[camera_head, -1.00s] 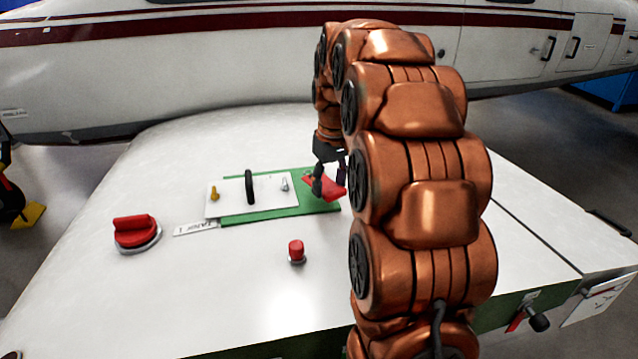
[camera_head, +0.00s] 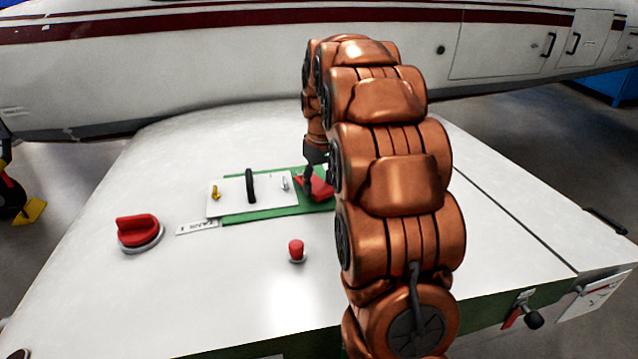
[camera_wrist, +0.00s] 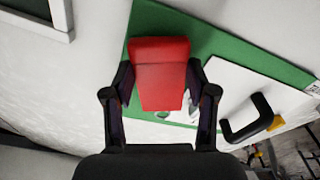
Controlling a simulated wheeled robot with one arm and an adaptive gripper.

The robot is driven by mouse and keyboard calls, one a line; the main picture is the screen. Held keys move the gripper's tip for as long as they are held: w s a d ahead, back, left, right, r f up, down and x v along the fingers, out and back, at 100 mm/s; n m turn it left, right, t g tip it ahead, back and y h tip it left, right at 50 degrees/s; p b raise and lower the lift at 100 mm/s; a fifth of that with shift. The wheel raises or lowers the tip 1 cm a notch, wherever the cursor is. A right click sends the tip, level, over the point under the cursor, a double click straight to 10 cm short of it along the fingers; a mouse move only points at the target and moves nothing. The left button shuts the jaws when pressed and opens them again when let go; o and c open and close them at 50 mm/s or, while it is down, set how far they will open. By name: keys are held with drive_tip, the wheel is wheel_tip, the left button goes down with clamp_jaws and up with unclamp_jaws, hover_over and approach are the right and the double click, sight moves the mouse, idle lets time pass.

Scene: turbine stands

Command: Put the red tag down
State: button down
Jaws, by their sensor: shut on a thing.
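The red tag (camera_head: 318,188) is at the right end of the green mat (camera_head: 262,215) on the white bench top. It also shows in the wrist view (camera_wrist: 160,72), between the two dark fingers of my gripper (camera_wrist: 160,100). My gripper (camera_head: 307,180) is shut on the tag. In the head view my arm covers the right part of the tag and most of the gripper. I cannot tell whether the tag touches the mat or is held just above it.
A white plate (camera_head: 230,196) with a black handle (camera_head: 250,186) and small yellow and silver levers lies left of the tag. A red knob (camera_head: 138,232) and a red button (camera_head: 296,249) stand on the bench top (camera_head: 220,290). An aircraft body is behind.

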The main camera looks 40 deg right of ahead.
sight(321, 190)
drive_tip(key=shift+f, duration=0.5)
drive_tip(key=shift+f, duration=0.15)
drive_tip(key=shift+c, duration=1.7)
unclamp_jaws()
wheel_tip(321, 190, up, 12)
drive_tip(key=s+b, duration=0.1)
drive_tip(key=shift+b, duration=0.4)
